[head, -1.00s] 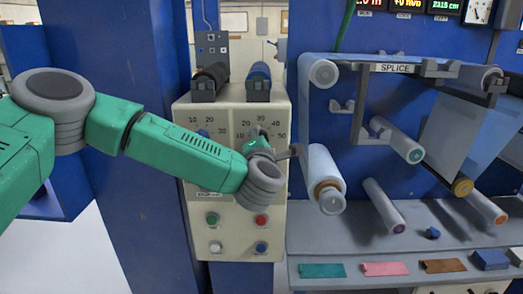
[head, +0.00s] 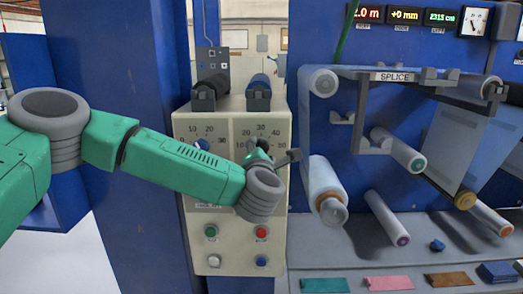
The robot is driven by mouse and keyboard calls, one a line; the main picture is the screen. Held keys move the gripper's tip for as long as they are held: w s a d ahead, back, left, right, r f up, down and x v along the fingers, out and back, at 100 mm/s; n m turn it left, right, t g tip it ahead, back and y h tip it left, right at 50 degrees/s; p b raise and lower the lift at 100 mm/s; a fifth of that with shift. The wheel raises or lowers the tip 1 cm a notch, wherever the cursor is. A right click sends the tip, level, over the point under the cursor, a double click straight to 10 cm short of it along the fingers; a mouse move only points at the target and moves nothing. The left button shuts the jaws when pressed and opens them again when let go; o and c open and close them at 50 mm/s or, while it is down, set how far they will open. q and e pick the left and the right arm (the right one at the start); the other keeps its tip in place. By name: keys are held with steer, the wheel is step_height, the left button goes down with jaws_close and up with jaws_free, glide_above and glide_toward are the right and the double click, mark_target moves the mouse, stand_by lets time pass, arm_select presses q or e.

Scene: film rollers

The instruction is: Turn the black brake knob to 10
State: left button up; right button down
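A cream control panel (head: 232,128) has two dials on its face. A blue knob (head: 201,145) sits at the left dial, partly behind my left arm. The right dial (head: 261,131) has numbers up to 50 around it; its centre is largely covered by my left wrist, and I cannot make out a black knob there. My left gripper (head: 285,157) is at this right dial, close in front of the panel. Its fingers are small and partly hidden, so I cannot tell whether they are open or touching a knob. My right gripper is out of view.
Green (head: 211,232) and red (head: 261,232) buttons are low on the panel, with white and blue ones below. A white film roll (head: 324,178) sticks out just right of the panel. A blue column (head: 120,70) stands left. Coloured blocks lie on the ledge at lower right.

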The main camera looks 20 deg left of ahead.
arm_select(q)
steer(key=shift+w+a+r, duration=0.1)
steer(key=shift+r, duration=0.05)
steer(key=v, duration=1.2)
